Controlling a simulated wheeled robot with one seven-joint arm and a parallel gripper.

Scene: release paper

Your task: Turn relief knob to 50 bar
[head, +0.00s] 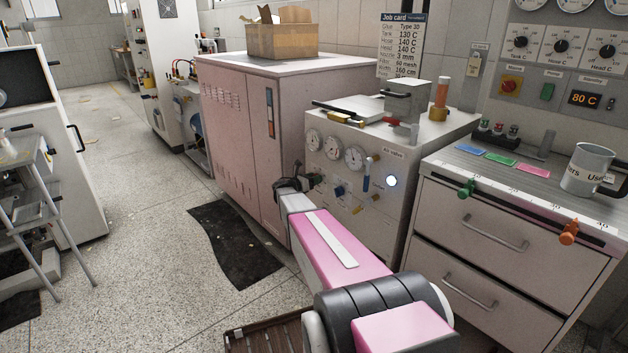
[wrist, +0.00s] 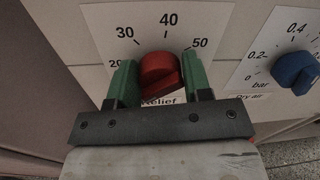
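The red relief knob (wrist: 161,71) sits on a white dial plate (wrist: 100,20) marked 20, 30, 40 and 50, with the word Relief partly hidden below it. My gripper (wrist: 160,80) has a green finger on each side of the knob, very close to it. I cannot tell whether both fingers press on it. Which mark the knob points to is not clear. In the head view my gripper (head: 302,183) is at the left front of the grey machine (head: 340,215), and the knob is hidden there.
A blue dry air knob (wrist: 296,72), with its scale in bar, is just right of the relief plate. Three gauges (head: 333,147) are above my gripper in the head view. A pink cabinet (head: 235,150) stands close on the left. A drawer unit (head: 500,235) stands on the right.

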